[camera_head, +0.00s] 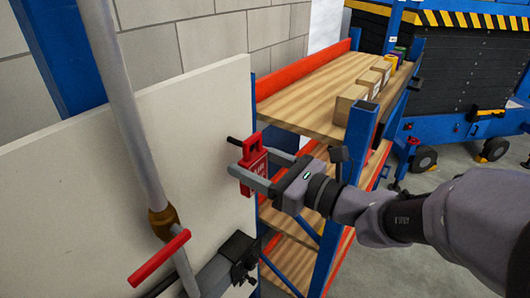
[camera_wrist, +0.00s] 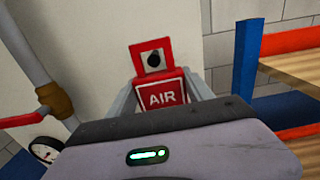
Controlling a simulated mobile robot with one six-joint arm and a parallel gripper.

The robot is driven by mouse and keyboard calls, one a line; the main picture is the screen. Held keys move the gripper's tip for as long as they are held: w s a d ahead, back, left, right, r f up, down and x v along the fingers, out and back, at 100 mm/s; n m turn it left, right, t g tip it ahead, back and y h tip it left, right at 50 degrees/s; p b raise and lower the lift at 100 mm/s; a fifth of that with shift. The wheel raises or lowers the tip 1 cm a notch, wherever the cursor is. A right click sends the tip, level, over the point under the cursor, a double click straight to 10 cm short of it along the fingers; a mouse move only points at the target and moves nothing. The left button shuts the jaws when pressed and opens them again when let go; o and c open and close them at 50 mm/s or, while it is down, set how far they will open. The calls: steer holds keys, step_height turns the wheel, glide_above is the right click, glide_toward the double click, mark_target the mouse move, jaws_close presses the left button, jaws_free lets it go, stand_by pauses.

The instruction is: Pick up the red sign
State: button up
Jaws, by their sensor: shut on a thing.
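The red sign (camera_head: 254,163) hangs at the right part of the white panel (camera_head: 206,112). In the wrist view the red sign (camera_wrist: 161,94) shows a white-framed label reading "AIR" and, above it, a square red part with a dark round peg end in its opening. My gripper (camera_head: 256,166) is shut on the sign, with a grey finger on each side of it. A dark peg (camera_head: 234,141) sticks out at the sign's upper left in the head view. The sign's lower part is hidden in the wrist view by my gripper body.
A grey pipe (camera_head: 124,100) with a red-handled valve (camera_head: 160,258) stands left of the sign. A gauge (camera_wrist: 45,150) shows at lower left in the wrist view. A shelf rack (camera_head: 310,95) with several small boxes stands to the right, close behind my arm.

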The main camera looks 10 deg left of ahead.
steer(key=b+v, duration=0.4)
steer(key=v, duration=1.3)
steer(key=shift+d, duration=0.3)
steer(key=shift+s, duration=0.15)
